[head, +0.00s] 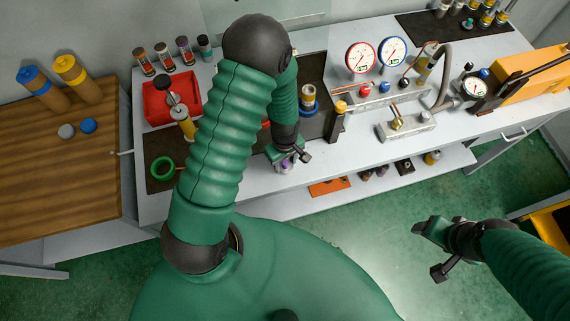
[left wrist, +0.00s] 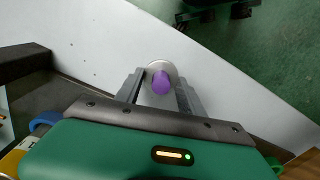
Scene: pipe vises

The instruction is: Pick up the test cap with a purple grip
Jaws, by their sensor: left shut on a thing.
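The test cap with a purple grip (left wrist: 161,82) shows in the left wrist view between my left gripper's fingers (left wrist: 160,95). Its round pale metal body surrounds the purple knob. In the head view my left gripper (head: 290,161) is at the front edge of the grey bench, with a bit of the purple grip (head: 286,166) showing below it. The gripper is shut on the cap. Whether the cap touches the bench is hard to tell. My right gripper (head: 438,250) is empty over the green floor at the right, its fingers spread apart.
A red tray (head: 150,105) and a green ring (head: 162,168) are on the bench left of my arm. Two gauges (head: 360,57) and a pipe fitting block (head: 405,125) stand to the right. A lower shelf (head: 330,200) holds small parts. A wooden table (head: 60,190) is far left.

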